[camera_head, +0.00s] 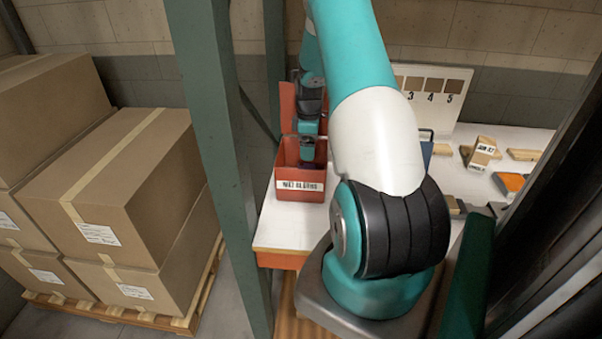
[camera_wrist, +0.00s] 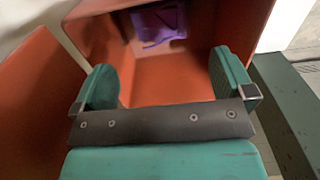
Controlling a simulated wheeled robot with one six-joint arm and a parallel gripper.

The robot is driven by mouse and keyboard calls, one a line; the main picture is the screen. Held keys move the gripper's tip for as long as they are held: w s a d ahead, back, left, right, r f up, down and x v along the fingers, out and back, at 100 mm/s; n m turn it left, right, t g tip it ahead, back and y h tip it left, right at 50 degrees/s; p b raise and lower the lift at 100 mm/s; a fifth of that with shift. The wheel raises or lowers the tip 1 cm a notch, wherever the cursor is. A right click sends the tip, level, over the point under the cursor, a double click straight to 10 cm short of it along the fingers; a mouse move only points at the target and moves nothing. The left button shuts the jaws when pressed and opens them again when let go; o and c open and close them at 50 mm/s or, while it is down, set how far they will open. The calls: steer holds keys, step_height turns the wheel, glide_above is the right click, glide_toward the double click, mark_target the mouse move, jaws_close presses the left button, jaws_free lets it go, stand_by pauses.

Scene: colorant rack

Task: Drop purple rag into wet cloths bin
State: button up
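The wet cloths bin (camera_head: 318,211) is an open red-orange box with a white label on its front, standing at the left end of the white table. It also fills most of the wrist view (camera_wrist: 165,100). The purple rag (camera_wrist: 160,22) lies inside the bin, at the top of the wrist view, apart from my fingers. Part of it is in shadow. My gripper (camera_wrist: 166,80) points down into the bin with its two teal fingers wide apart and nothing between them. In the head view my gripper (camera_head: 307,152) is at the bin's mouth, and the rag is not visible there.
A red-orange panel or second bin (camera_head: 288,105) stands behind the bin. A green post (camera_head: 222,150) rises left of the table. Wooden blocks (camera_head: 484,150) and a numbered swatch board (camera_head: 435,95) are at the right. Cardboard boxes (camera_head: 140,190) sit on a pallet at left.

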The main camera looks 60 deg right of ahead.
step_height(320, 180, up, 18)
steer(key=b, duration=0.4)
steer(key=shift+f, duration=0.25)
steer(key=shift+s, duration=0.1)
